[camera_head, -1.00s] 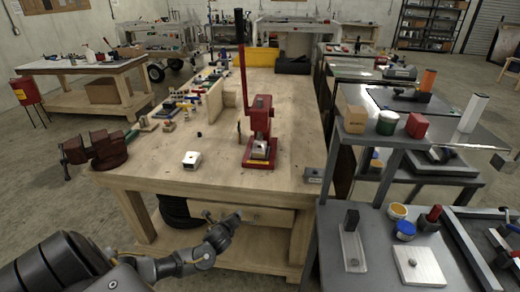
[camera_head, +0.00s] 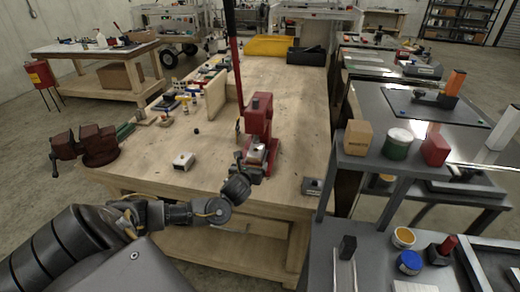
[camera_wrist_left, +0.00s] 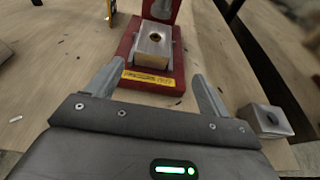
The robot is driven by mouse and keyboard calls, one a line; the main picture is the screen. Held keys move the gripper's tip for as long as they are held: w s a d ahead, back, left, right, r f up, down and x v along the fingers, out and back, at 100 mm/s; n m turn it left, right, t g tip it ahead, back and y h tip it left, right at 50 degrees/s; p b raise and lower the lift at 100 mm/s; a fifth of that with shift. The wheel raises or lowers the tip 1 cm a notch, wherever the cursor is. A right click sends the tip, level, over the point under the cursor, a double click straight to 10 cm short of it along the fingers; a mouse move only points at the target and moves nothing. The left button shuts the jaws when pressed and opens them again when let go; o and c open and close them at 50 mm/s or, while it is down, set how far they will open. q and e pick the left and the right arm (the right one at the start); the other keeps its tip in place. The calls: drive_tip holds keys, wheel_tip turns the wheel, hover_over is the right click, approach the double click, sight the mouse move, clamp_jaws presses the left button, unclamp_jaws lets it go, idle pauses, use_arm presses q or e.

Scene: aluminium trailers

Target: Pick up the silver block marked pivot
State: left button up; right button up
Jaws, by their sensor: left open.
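A silver block (camera_wrist_left: 152,46) with a round hole in its top sits on the base of the red press (camera_wrist_left: 127,72); the block (camera_head: 257,154) and the press (camera_head: 258,120) also show in the head view. A yellow label with unreadable writing is on the front of the base. A second grey metal block (camera_wrist_left: 266,121) with a hole lies on the bench, right of the press; it also shows in the head view (camera_head: 312,186). I cannot read "pivot" on either. My left gripper (camera_wrist_left: 155,72) is open and empty, its fingers pointing at the press base; it also shows in the head view (camera_head: 252,172).
A grey shelf (camera_head: 390,170) with a tan block, green can and red block stands right.

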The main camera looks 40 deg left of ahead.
sight(254, 155)
use_arm(q)
drive_tip(key=shift+w+a, duration=0.35)
drive_tip(key=shift+w, duration=0.1)
drive_tip(key=x, duration=0.1)
drive_tip(key=p+x, duration=0.1)
drive_tip(key=x, duration=0.1)
drive_tip(key=shift+a+f, duration=0.15)
drive_tip(key=shift+a, duration=0.3)
drive_tip(key=shift+w+a+f, duration=0.1)
drive_tip(key=shift+w+f, duration=0.05)
drive_tip(key=shift+w, duration=0.35)
drive_tip(key=shift+w+a+p, duration=0.3)
drive_tip(key=shift+w+p, duration=0.05)
drive_tip(key=p+x, duration=0.1)
drive_tip(key=x, duration=0.2)
drive_tip(key=shift+a, duration=0.1)
drive_tip(key=shift+w+a+f, duration=0.25)
drive_tip(key=shift+w, duration=0.2)
use_arm(e)
drive_tip(key=s+r, duration=0.2)
drive_tip(key=shift+s+r, duration=0.3)
drive_tip(key=shift+s, duration=0.1)
